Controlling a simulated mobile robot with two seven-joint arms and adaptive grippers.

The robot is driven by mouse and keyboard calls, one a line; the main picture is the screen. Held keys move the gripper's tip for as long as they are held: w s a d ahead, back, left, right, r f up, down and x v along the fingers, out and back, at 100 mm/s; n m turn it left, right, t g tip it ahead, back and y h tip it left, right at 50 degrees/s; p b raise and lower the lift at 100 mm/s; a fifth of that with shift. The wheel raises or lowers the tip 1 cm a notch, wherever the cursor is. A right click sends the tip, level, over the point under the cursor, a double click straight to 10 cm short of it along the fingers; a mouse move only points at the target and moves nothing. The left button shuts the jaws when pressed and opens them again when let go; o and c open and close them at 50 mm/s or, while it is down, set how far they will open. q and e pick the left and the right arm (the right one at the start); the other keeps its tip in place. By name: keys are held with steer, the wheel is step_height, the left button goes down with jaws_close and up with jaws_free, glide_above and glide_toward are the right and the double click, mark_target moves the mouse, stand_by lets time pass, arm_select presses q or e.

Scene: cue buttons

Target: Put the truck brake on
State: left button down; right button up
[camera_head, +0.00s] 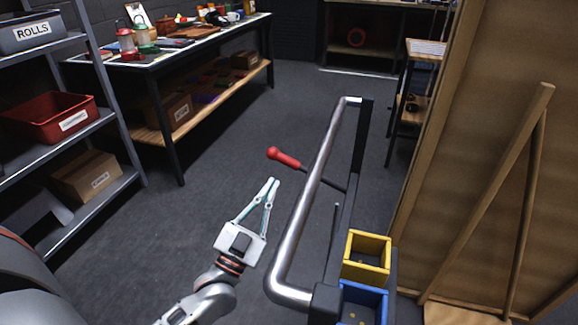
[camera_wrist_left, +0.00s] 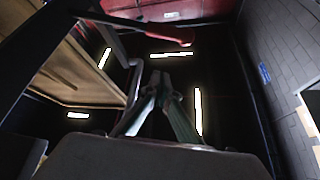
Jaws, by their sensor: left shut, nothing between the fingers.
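The truck has a thick silver tube handle (camera_head: 311,190) on a dark frame. A brake lever with a red grip (camera_head: 285,158) sticks out from the frame to the left, past the tube. My left gripper (camera_head: 274,181) is shut and empty. Its fingertips show just below the red grip in the head view, with a gap between them. In the left wrist view the red lever (camera_wrist_left: 150,22) crosses above the closed fingertips (camera_wrist_left: 163,84), apart from them. My right gripper is not in view.
A yellow bin (camera_head: 367,255) and a blue bin (camera_head: 362,301) sit by the truck frame. A wooden panel (camera_head: 480,130) stands at right. A shelf with a red bin (camera_head: 50,117) and a long workbench (camera_head: 165,55) stand at left. Open floor lies between.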

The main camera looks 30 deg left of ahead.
mark_target(284, 163)
arm_select(q)
steer(key=shift+r, duration=0.15)
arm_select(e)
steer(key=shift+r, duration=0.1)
arm_select(q)
steer(key=x, duration=0.3)
steer(key=f+x, duration=0.1)
steer(key=x, duration=0.2)
steer(key=w+b+x, duration=0.1)
steer(key=x, duration=0.2)
steer(key=shift+a+f, duration=0.15)
steer(key=shift+f, duration=0.1)
steer(key=shift+w+a+f+b, duration=0.1)
steer(key=shift+a+f+b, duration=0.2)
steer(key=shift+f, duration=0.25)
steer(key=shift+w+a+f+b, duration=0.1)
steer(key=shift+a+f+b, duration=0.2)
steer(key=shift+f, duration=0.2)
steer(key=shift+r, duration=0.2)
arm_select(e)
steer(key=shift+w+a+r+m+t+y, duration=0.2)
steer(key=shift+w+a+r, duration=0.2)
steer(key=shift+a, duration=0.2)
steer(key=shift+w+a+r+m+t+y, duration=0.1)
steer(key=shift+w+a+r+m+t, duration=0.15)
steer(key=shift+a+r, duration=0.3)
arm_select(q)
steer(key=shift+s, duration=0.1)
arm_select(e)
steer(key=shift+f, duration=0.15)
